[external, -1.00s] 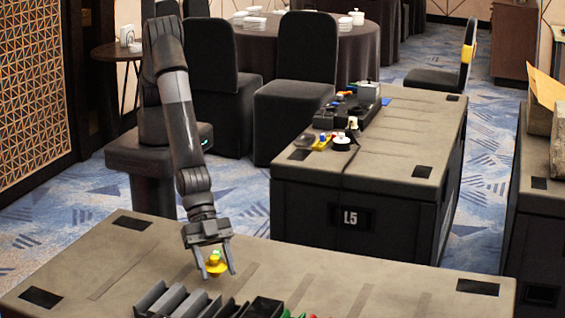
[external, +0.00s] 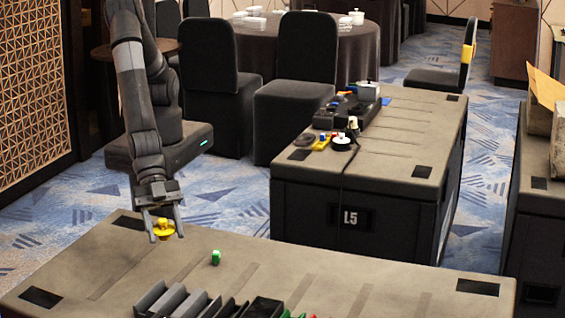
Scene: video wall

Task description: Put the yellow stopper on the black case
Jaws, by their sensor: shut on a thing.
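The yellow stopper (external: 161,231) is between the fingers of my gripper (external: 163,232), which is shut on it. My gripper points down near the back left edge of the near case top (external: 330,283). The stopper's height above that top is hard to judge. A small black box-like thing (external: 265,307) sits at the front edge of the near top, partly cut off. A large black case (external: 400,215) marked L5, with a tan top, stands apart behind the near one. I cannot tell which of these is the task's black case.
A small green object (external: 216,257) stands on the near top, right of my gripper. Grey and dark upright slabs (external: 178,300) line its front edge. Several small things and a black device (external: 350,110) lie on the L5 case. The near top's right side is mostly clear.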

